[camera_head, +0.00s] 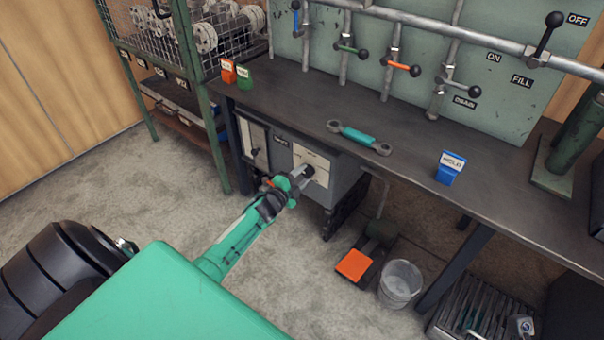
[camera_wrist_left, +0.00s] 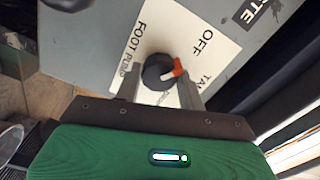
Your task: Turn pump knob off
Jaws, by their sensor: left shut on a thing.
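The pump knob (camera_wrist_left: 157,72) is a round dark knob with an orange-red pointer on its right side in the left wrist view. It sits on a white label plate (camera_wrist_left: 185,45) on a grey control box, with "FOOT PUMP", "OFF" and a partly hidden "TA..." printed around it. The pointer lies on the side of "OFF" and "TA..."; its exact setting is hard to tell. My left gripper (camera_wrist_left: 160,92) is shut on the knob, one finger on each side. In the head view my left gripper (camera_head: 300,175) reaches the box front. My right gripper is not in view.
The grey box (camera_head: 268,152) hangs under the dark workbench (camera_head: 300,105). On the bench are a blue "HOLD" block (camera_head: 449,170) and a teal-handled tool (camera_head: 358,137). A foot pedal (camera_head: 355,265) and bucket (camera_head: 400,282) stand on the floor. A wire cage (camera_head: 140,30) is at left.

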